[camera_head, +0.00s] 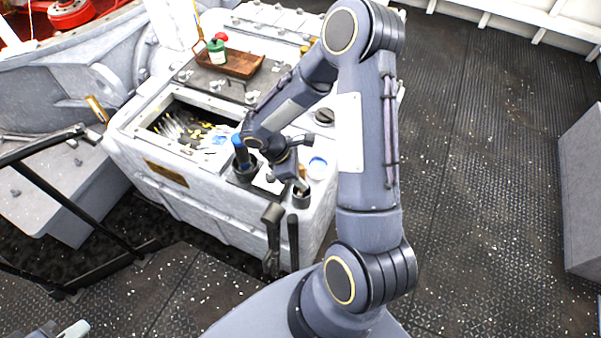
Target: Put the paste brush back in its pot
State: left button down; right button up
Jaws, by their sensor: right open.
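A small dark pot (301,201) stands at the front right corner of the white machine's top. Something pale shows at its mouth, right under my right gripper; I cannot tell whether it is the paste brush. My right gripper (297,182) points down at this pot, open, with its fingertips small and partly hidden. A wider dark holder (245,174) to its left has a blue-topped dark cylinder (240,148) upright in it. A grey part of my left arm or gripper (68,331) shows at the bottom left edge, its jaws not readable.
The white machine (190,180) has an open bay (185,130) with several tools. A round white-and-blue lid or tub (318,168) is close to my right gripper. Black railings (75,185) stand left.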

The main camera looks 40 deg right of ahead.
jog(key=b+v, duration=0.2)
jog(key=v, duration=1)
jog(key=s+a+r+m+t+y, duration=0.2)
jog(key=s+r+m+t+y, duration=0.2)
jog(key=s+m, duration=0.2)
jog(key=s+a+r+m+t+y, duration=0.3)
jog(key=s+r+m+t+y, duration=0.1)
jog(key=s, duration=0.6)
jog(key=shift+s+a+r+m+t, duration=0.3)
jog(key=shift+r+m, duration=0.55)
jog(key=shift+m, duration=0.55)
